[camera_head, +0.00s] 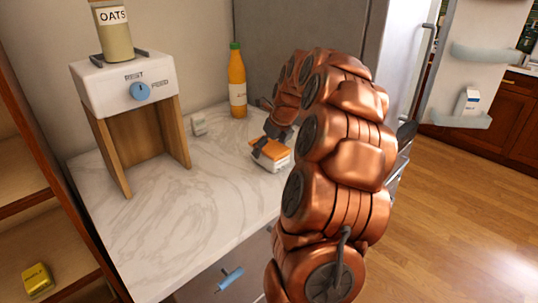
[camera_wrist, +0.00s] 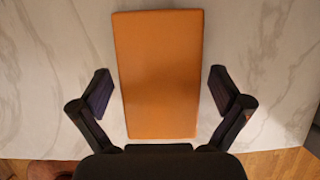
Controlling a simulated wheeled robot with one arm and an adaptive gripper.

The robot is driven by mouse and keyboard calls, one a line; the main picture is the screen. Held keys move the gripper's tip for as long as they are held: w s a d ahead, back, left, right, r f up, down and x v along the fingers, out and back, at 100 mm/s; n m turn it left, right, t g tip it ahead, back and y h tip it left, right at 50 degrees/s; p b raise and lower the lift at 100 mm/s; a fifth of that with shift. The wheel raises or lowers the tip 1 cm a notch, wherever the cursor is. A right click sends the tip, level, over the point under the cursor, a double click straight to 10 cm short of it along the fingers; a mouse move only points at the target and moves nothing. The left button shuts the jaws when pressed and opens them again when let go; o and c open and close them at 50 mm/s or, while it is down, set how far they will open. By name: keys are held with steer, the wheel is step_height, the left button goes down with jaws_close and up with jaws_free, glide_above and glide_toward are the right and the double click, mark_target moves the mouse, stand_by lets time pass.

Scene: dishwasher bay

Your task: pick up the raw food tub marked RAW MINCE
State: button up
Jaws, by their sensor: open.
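A small tub with an orange lid and white sides (camera_head: 272,163) stands on the marble counter, below my gripper (camera_head: 268,143). Its marking cannot be read in either view. In the wrist view the orange lid (camera_wrist: 158,75) fills the middle, lying lengthwise up the picture. My gripper (camera_wrist: 160,93) is open, with one dark finger on each side of the lid's near half. A gap of counter shows between each finger and the lid. My copper arm hides the counter to the right of the tub.
A feeder stand (camera_head: 135,85) with an OATS jar (camera_head: 114,32) is at left. A white door with a carton (camera_head: 467,101) stands open at right. A yellow tin (camera_head: 38,278) sits on the left shelf.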

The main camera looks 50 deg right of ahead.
steer(key=c, duration=1.5)
